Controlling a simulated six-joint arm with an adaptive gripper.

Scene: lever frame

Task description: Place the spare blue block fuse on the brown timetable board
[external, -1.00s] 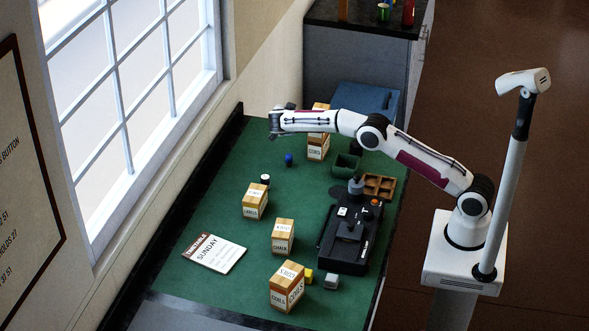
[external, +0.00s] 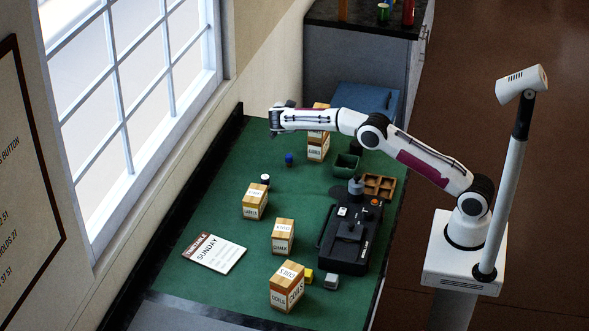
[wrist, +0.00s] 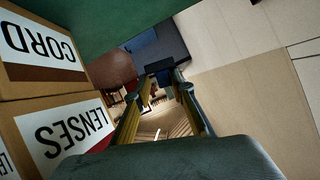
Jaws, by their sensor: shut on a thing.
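My gripper (external: 275,118) is high over the far left part of the green table, beside the stacked boxes. In the wrist view its fingers (wrist: 160,82) close toward a dark, bluish block (wrist: 159,66) at their tips, which I take to be the blue block fuse; its shape is partly hidden by the fingers. In the external view the held block cannot be made out. The timetable board (external: 222,254), a pale sheet marked SUNDAY with a brown header, lies flat at the near left of the table, well away from my gripper.
Labelled boxes stand on the table: a stack (external: 318,150) near my gripper, LABELS (external: 255,205), CHALK (external: 283,240) and COILS (external: 287,293). A small blue object (external: 289,159) stands below my gripper. A black lever frame (external: 343,245) and brown tray (external: 379,186) are right.

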